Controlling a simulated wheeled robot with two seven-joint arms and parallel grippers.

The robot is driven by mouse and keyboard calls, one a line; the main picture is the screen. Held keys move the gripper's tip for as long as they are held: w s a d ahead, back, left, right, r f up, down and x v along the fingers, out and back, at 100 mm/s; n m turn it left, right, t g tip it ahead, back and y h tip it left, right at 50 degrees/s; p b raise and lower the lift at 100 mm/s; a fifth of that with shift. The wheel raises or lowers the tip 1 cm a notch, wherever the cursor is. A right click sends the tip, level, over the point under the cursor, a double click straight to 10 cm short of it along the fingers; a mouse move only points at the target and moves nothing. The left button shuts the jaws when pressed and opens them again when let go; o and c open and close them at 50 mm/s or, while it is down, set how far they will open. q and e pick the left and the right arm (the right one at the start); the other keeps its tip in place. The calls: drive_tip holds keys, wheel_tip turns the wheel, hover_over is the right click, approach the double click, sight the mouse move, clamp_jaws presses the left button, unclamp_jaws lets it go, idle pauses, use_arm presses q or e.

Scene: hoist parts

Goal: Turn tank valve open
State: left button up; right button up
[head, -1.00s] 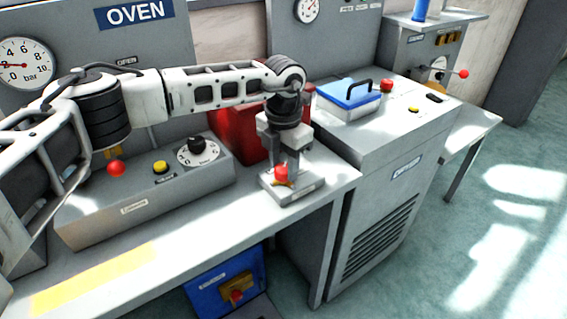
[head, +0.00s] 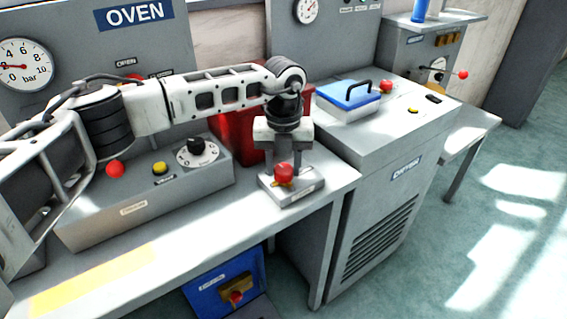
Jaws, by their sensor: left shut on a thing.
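A small fitting with a red knob (head: 284,174) and a bit of brass below it sits on a grey base plate (head: 310,187) near the bench's right end. Its label is not legible. My left gripper (head: 284,165) points straight down over this fitting, one finger on each side, shut on the red-knobbed handle. The fingers hide part of it. A blue box (head: 210,283) under the bench carries a brass valve (head: 236,289) with a red knob, apart from my gripper. I cannot read which is the tank valve. My right gripper is out of view.
A grey control box (head: 150,200) with a black dial (head: 197,146) and yellow button stands left of the gripper. A red block (head: 232,130) is behind it. A dryer cabinet (head: 385,190) with a blue-lidded box (head: 348,94) stands to the right. The bench front is clear.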

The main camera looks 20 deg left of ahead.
sight(283, 169)
use_arm(q)
drive_tip(key=shift+r+n, duration=0.1)
drive_tip(key=shift+n, duration=0.2)
drive_tip(key=o, duration=1)
wheel_tip(283, 169, up, 16)
drive_tip(key=shift+f+b, duration=0.1)
drive_tip(key=shift+b, duration=0.45)
